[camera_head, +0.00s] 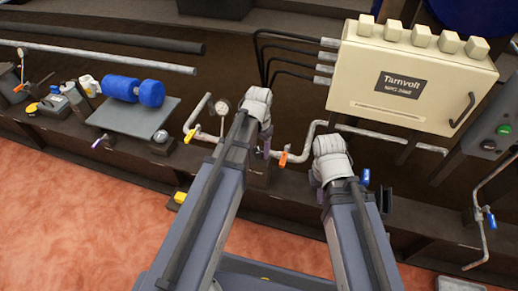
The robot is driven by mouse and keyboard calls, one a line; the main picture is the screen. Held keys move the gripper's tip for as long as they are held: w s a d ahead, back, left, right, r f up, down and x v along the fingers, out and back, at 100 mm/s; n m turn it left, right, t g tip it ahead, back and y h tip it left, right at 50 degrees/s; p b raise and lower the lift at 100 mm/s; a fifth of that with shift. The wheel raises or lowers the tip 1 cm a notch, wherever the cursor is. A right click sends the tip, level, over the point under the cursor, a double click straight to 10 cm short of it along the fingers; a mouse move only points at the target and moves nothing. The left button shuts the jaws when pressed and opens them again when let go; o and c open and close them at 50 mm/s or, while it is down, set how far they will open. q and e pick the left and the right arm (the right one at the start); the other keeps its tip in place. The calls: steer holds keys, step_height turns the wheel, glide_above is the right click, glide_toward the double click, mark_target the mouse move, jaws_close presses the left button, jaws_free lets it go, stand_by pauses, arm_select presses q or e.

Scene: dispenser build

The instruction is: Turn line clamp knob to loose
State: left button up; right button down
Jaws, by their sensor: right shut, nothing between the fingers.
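I cannot tell for sure which fitting is the line clamp knob. A pipe run carries a yellow handle (190,136) and an orange handle (283,158), and a blue handle (365,177) stands beside my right wrist. My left gripper (262,150) is at the pipe run, between the gauge (221,107) and the orange handle; its fingers are mostly hidden behind my arm, so its opening does not show. My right gripper (321,194) is below the cream cabinet, left of the blue handle. It is mostly hidden by my wrist, and is shut and empty.
The cream Tarnvolt cabinet (405,85) overhangs the back right, with black hoses (290,45) on its left. A blue roller (133,89) sits above a grey plate (135,117) at left. Another blue-handled valve (489,218) is at far right. Reddish floor (80,220) lies open in front.

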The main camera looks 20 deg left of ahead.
arm_select(q)
steer(key=c, duration=0.8)
steer(key=shift+c, duration=0.2)
steer(key=n, duration=0.6)
steer(key=shift+n, duration=0.4)
steer(key=n, duration=1)
steer(key=shift+n, duration=0.4)
steer(key=n, duration=0.3)
steer(key=shift+n, duration=0.4)
steer(key=n, duration=0.6)
steer(key=shift+n, duration=0.4)
